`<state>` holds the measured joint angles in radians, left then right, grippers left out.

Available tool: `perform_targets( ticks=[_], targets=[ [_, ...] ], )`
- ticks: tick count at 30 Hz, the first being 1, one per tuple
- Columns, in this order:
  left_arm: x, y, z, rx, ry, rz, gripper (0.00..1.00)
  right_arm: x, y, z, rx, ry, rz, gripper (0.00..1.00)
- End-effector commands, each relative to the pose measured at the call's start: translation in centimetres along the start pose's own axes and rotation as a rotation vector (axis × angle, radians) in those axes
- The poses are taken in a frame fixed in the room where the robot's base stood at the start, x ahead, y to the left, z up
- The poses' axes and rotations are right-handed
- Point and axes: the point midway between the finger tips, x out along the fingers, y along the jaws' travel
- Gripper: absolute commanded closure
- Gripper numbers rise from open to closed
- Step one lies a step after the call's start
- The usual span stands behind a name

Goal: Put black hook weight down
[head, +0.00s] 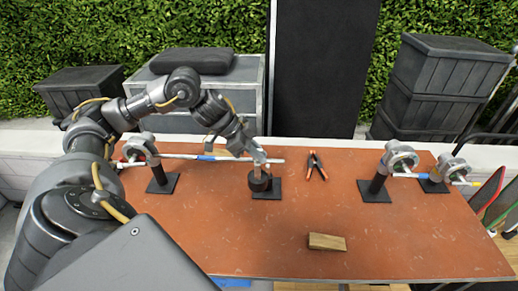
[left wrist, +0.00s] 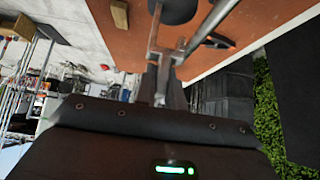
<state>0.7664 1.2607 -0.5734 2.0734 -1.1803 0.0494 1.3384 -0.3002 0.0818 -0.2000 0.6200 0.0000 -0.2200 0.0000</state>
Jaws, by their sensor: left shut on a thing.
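The black hook weight (head: 260,183) is a short dark cylinder near the middle of the orange-brown table (head: 230,235). It is over a square black base plate (head: 273,194); I cannot tell if it touches the plate. My left gripper (head: 259,160) reaches down from above and is shut on the hook at the weight's top. In the left wrist view the gripper (left wrist: 165,58) is shut at the top of the weight, whose dark round body (left wrist: 178,8) is cut by the upper edge. My right gripper is not in view.
A long rod (head: 190,157) runs from the left clamp stand (head: 150,160) behind my gripper. Red-handled pliers (head: 316,165) lie right of the weight. Two clamp stands (head: 378,180) (head: 437,178) are at right. A wooden block (head: 327,242) lies in front. The front left table is clear.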

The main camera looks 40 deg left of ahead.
Motion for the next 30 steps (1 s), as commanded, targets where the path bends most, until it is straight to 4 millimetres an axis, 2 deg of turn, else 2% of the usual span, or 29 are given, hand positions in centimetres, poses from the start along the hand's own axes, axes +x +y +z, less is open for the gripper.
perform_targets(
  ticks=[6, 19, 23, 30],
  targets=[
    [-0.1, 0.8, -0.1, 0.0, 0.002, -0.001, 1.0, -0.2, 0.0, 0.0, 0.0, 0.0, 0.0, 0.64],
    [0.2, 1.0, -0.1, 0.0, 0.003, 0.0, 1.0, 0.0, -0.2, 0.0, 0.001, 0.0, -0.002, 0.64],
    [1.4, 1.8, -0.3, 0.001, 0.002, 0.008, 1.0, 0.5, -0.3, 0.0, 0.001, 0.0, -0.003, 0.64],
    [5.6, 5.0, -1.1, 0.006, -0.003, 0.025, 1.0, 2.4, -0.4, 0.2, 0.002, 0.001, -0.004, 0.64]
  ],
)
